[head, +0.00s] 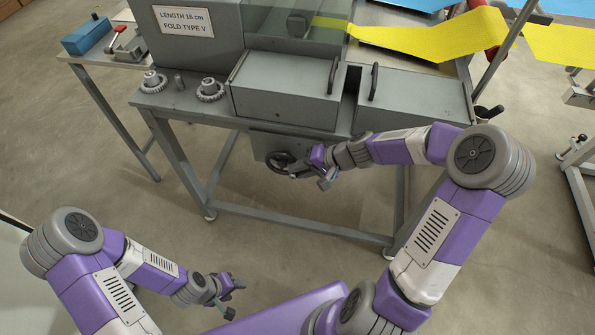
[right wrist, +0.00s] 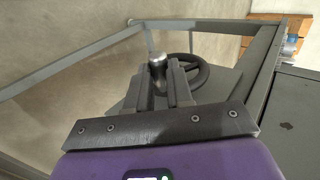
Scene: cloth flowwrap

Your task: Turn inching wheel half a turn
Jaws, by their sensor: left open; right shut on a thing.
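The inching wheel (head: 278,161) is a small dark handwheel on a grey plate below the machine's table top. In the right wrist view the wheel (right wrist: 203,72) shows as a black rim partly hidden behind my right gripper's fingers. Its handle knob (right wrist: 157,62), a metal-grey cylinder, stands between the fingertips. My right gripper (head: 306,173) is at the wheel and is shut on that knob; in the wrist view its fingers (right wrist: 162,82) lie on both sides of it. My left gripper (head: 232,295) is open and empty, low at the front left, far from the wheel.
The grey machine (head: 285,90) has two boxy covers with black handles above the wheel. Gears (head: 209,90) sit on the table's left end. Table legs and a low crossbar (head: 290,223) frame the space below. Yellow cloth (head: 420,40) runs off to the right. Open floor lies in front.

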